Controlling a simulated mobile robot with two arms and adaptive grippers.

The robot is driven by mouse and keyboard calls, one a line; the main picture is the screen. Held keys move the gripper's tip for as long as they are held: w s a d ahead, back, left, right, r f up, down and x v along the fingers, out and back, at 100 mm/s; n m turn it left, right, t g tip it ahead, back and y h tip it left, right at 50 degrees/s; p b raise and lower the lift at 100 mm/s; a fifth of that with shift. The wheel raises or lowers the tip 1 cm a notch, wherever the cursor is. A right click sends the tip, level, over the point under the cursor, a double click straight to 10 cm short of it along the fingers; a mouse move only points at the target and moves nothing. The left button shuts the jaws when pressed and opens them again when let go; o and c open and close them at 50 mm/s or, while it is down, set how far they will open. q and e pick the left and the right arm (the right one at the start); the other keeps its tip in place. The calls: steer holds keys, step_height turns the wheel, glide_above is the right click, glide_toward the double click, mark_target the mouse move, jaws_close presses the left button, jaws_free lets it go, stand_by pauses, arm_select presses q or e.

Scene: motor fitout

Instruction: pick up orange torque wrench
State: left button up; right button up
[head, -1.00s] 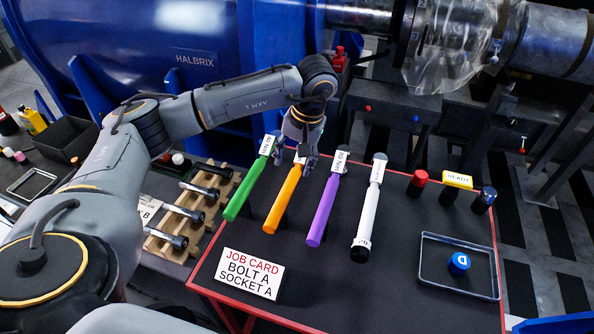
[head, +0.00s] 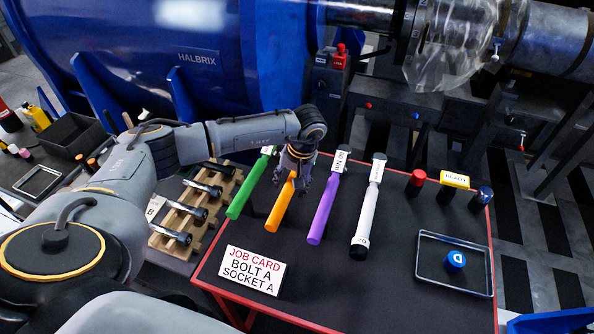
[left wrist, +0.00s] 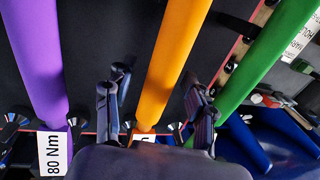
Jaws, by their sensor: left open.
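The orange torque wrench (head: 281,207) lies on the dark table between the green wrench (head: 250,187) and the purple wrench (head: 323,208). My left gripper (head: 295,182) is over the far end of the orange wrench and hides its label end. In the left wrist view the orange wrench (left wrist: 172,60) runs between the two open fingers of the left gripper (left wrist: 155,100), with a gap on each side. The purple wrench (left wrist: 38,70) is to the left there and the green wrench (left wrist: 262,60) to the right, close to a finger. My right gripper is not in view.
A white wrench (head: 367,212) lies right of the purple one. A job card (head: 252,271) stands at the front. A tray (head: 427,283) with a blue cap (head: 455,261) is at the right. A wooden rack (head: 212,212) holds sockets at the left. The blue motor (head: 160,50) rises behind.

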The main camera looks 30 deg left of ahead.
arm_select(q)
steer(key=shift+c, duration=0.2)
jaws_close()
steer(key=shift+w+r, duration=0.1)
steer(key=shift+r, duration=0.1)
steer(key=shift+r+b, duration=0.45)
steer(key=shift+r, duration=0.1)
steer(key=s+r, duration=0.1)
steer(key=r, duration=0.1)
steer(key=s+d+r+b, duration=0.1)
steer(key=s+r, duration=0.1)
steer(key=r, duration=0.1)
steer(key=s+d+r+b, duration=0.1)
steer(key=s+r, duration=0.1)
steer(key=r, duration=0.1)
steer(key=s+d+r+b, duration=0.2)
steer(key=s+d+r, duration=0.1)
steer(key=s, duration=0.5)
steer(key=shift+d+r, duration=0.25)
steer(key=shift+r, duration=0.1)
